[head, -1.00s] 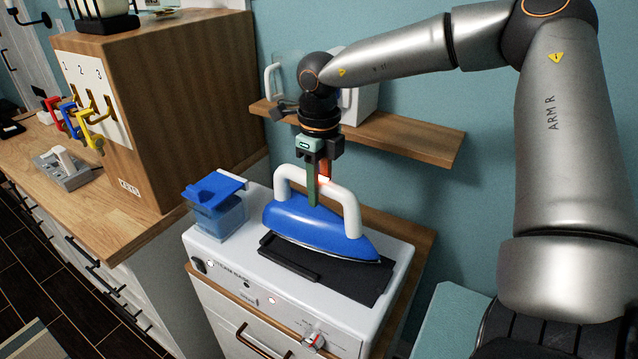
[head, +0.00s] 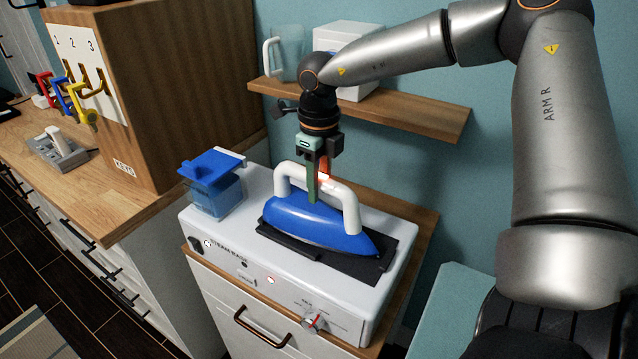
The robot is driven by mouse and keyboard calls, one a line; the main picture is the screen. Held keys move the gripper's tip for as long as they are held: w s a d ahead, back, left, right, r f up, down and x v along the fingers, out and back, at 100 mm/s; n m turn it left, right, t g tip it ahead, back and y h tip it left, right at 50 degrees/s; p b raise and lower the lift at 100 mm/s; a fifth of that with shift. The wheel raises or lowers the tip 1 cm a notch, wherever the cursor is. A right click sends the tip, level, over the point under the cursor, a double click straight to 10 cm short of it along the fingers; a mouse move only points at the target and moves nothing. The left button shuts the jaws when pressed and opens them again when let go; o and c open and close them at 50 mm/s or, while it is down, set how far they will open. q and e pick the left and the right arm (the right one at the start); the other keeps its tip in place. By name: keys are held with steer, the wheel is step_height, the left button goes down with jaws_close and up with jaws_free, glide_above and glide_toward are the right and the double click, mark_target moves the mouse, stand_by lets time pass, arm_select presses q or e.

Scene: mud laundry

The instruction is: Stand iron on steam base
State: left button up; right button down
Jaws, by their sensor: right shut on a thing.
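The iron (head: 318,228) has a blue body and a white arched handle. It is on or just above the black rest plate (head: 362,266) on top of the white steam base (head: 222,249), its nose toward the lower right. My right gripper (head: 318,190) points down over the iron and is shut on its white handle. A green finger shows in front of the handle and an orange-red one behind it. I cannot tell whether the iron's sole touches the plate. My left gripper is not in view.
A blue water tank (head: 215,198) stands at the base's left end. A wooden key cabinet (head: 180,100) rises at the left. A wall shelf (head: 400,132) behind my arm holds a clear jug (head: 286,58) and a white box. A control knob (head: 312,322) is on the base's front.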

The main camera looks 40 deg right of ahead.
steer(key=c, duration=0.6)
jaws_free()
steer(key=shift+r, duration=0.15)
steer(key=shift+o, duration=0.5)
steer(key=shift+s+f, duration=0.15)
steer(key=shift+f, duration=0.15)
step_height(320, 180, up, 12)
steer(key=shift+r+b, duration=0.25)
steer(key=shift+b, duration=0.1)
step_height(320, 180, up, 8)
steer(key=p, duration=0.6)
steer(key=shift+f, duration=0.25)
